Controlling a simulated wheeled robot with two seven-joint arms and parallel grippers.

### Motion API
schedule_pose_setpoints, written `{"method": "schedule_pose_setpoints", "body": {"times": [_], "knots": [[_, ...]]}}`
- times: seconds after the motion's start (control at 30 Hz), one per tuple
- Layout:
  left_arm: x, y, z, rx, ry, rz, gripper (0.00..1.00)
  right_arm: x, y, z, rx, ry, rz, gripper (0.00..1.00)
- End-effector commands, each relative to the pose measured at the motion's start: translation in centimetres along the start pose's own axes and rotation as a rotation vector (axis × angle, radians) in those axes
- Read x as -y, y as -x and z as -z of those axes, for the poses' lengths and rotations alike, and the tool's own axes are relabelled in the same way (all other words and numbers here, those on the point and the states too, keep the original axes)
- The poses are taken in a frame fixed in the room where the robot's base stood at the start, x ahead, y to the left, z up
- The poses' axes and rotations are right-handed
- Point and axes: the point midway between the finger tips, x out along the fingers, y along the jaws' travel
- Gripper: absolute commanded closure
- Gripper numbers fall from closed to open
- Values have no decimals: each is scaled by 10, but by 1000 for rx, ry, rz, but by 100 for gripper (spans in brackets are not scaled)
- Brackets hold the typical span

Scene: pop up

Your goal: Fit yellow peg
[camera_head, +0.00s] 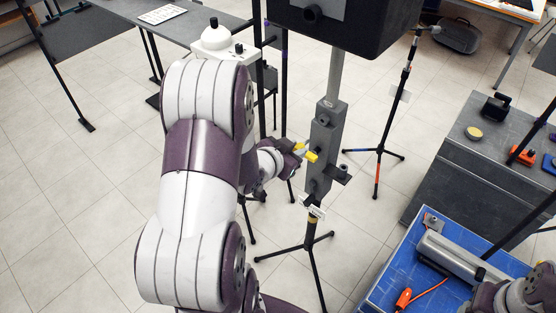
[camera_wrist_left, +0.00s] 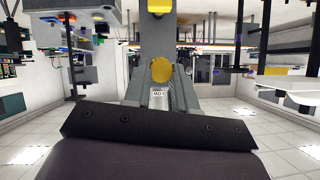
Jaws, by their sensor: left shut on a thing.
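A yellow peg (camera_head: 311,156) is held out level in front of a grey upright block (camera_head: 325,130) on a tripod stand. My left gripper (camera_head: 300,150) is shut on the peg, and the peg points right toward the block's face. I cannot tell whether its tip touches the block. In the left wrist view the peg's round yellow end (camera_wrist_left: 161,70) shows between the grey fingers, with the grey post (camera_wrist_left: 157,35) behind it. The block's side facing the arm is partly hidden. Part of my right arm shows at the bottom right, without its fingers.
A black box (camera_head: 345,25) tops the stand. A second tripod (camera_head: 378,155) stands behind it. A white round-topped device (camera_head: 216,40) lies beyond my left arm. A grey cabinet (camera_head: 470,165) and a blue tabletop (camera_head: 385,290) with tools fill the right. Tiled floor is clear at left.

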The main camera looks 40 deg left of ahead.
Motion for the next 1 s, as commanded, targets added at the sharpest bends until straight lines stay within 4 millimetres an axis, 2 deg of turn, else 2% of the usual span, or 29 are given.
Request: {"method": "schedule_pose_setpoints", "body": {"times": [0.03,0.1,0.47,0.6,1.0], "knots": [[0,1,9,-41,-3,-3,100,0,0,0,0,0,0,57],[0,2,14,-96,1,2,100,0,0,0,0,0,0,57],[0,1,14,-143,3,11,100,0,0,0,0,0,0,57],[0,1,12,-144,-19,20,100,0,-6,-1,0,0,0,57],[0,-32,30,-143,-17,18,100,0,-11,-1,0,0,0,57]]}}
